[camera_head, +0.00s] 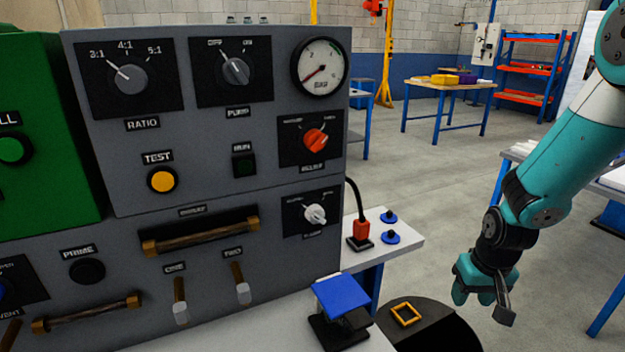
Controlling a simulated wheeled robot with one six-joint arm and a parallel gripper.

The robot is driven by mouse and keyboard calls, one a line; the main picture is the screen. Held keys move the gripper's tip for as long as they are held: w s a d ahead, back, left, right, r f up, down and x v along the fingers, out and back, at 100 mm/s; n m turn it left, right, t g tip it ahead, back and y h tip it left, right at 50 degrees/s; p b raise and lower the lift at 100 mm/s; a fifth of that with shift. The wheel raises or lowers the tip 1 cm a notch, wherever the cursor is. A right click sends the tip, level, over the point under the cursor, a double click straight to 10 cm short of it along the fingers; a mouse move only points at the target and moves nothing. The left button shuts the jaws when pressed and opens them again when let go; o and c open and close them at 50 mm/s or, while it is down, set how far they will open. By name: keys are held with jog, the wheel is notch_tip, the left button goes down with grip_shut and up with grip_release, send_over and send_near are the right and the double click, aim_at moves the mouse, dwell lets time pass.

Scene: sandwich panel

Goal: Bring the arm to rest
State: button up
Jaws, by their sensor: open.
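My gripper (487,292) hangs at the lower right of the head view, at the end of my teal and white arm. It points downward and is open, with nothing seen between its fingers. It is in the air, to the right of the grey control panel (225,160) and apart from it. My arm runs from the upper right corner down to the gripper.
The panel carries knobs, a gauge (320,66), a yellow TEST button (162,181) and levers. A blue-topped pedal-like block (342,298) stands before it. A white side table (398,240) holds a red plug (361,230).

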jog(key=s+a+r+n+y+p, duration=0.1)
jog(key=s+a+r+n, duration=0.1)
jog(key=a+r, duration=0.65)
jog(key=s+a+r+n+y+p, duration=0.1)
jog(key=s+a+r+n, duration=0.2)
jog(key=s+a+r, duration=0.3)
jog(key=s+a+r+n+g+y, duration=0.1)
jog(key=s+a+r+n+y, duration=0.1)
jog(key=s+a+r, duration=0.4)
jog(key=s+r+n, duration=0.1)
jog(key=s+r, duration=0.2)
jog(key=s, duration=0.2)
jog(key=shift+s+n+p, duration=0.35)
jog(key=shift+n+p, duration=0.05)
jog(key=shift+s, duration=0.1)
